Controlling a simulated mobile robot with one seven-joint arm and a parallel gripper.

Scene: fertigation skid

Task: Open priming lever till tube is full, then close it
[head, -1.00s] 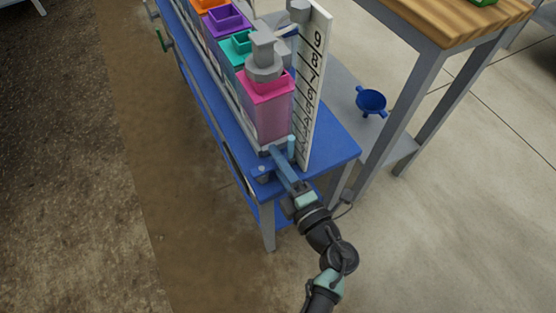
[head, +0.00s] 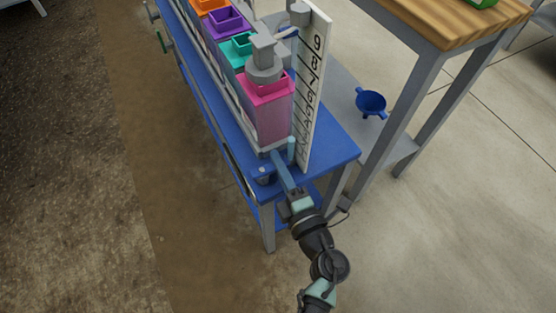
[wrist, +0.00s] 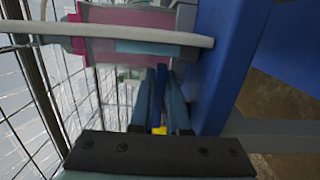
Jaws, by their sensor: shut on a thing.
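My gripper (head: 279,160) reaches in at the front end of the blue bench, below the pink tank. In the wrist view its two grey-blue fingers (wrist: 164,100) are shut on a narrow dark blue bar (wrist: 159,90), which looks like the priming lever. A bit of yellow shows between the finger bases. In the head view the fingers hide most of the lever. A short light blue column (head: 291,150), apparently the tube or the liquid in it, stands upright by the numbered white scale board (head: 316,90). Its top is low on the scale.
The pink tank (head: 270,115) with a grey cap stands behind the gripper, with teal, purple and orange tanks beyond it. The blue bench (head: 335,150) is close around the gripper. The floor in front is clear.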

